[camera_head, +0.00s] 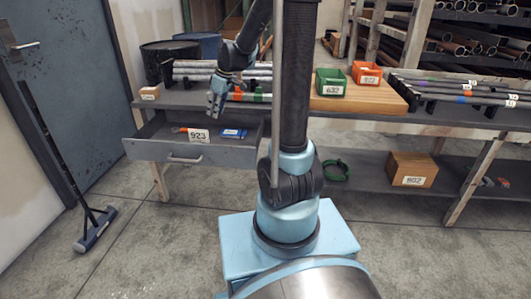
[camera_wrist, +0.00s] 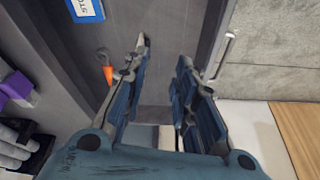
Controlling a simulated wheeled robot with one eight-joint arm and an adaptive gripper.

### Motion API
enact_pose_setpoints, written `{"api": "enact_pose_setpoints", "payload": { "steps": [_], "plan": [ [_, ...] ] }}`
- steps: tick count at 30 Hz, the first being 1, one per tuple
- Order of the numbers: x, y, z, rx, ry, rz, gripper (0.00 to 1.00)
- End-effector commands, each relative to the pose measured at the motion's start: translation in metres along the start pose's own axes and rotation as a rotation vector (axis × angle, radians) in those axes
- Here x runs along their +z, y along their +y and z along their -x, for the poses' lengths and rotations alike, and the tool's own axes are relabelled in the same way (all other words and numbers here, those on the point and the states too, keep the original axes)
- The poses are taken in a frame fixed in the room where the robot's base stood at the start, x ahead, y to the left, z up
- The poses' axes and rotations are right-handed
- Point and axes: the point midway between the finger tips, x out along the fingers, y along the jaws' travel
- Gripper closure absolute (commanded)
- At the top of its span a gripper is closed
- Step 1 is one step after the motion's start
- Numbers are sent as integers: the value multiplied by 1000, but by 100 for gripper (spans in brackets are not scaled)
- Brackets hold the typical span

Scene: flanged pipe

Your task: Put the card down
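A flat blue card (camera_head: 233,133) with a white panel lies in the right part of the open drawer. In the wrist view the card (camera_wrist: 85,9) shows at the top left, cut by the frame edge, with partly readable lettering. My gripper (camera_head: 214,108) hangs above the drawer (camera_head: 138,148), pointing down. In the wrist view my gripper (camera_wrist: 163,52) is open, with a clear gap and nothing between the fingers. The card is apart from the fingers.
The drawer handle (camera_head: 185,158) sticks out in front. Green (camera_head: 330,83) and orange (camera_head: 367,73) bins stand on the bench, with pipes on both sides.

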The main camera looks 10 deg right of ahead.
Motion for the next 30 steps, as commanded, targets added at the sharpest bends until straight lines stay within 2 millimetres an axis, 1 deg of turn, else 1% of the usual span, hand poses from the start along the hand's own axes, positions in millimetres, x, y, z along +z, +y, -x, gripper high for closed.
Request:
{"api": "enact_pose_setpoints", "payload": {
  "steps": [1, 6, 10, 15, 23, 30],
  "plan": [
    [13, -8, 9, 9, -8, -34, 74],
    [51, -30, 32, 39, -32, -153, 74],
    [81, -48, 46, 64, -49, -245, 74],
    [120, -72, 59, 97, -68, -365, 74],
    [180, -110, 67, 153, -92, -548, 74],
    [234, -144, 62, 208, -109, -715, 74]
  ]
}}
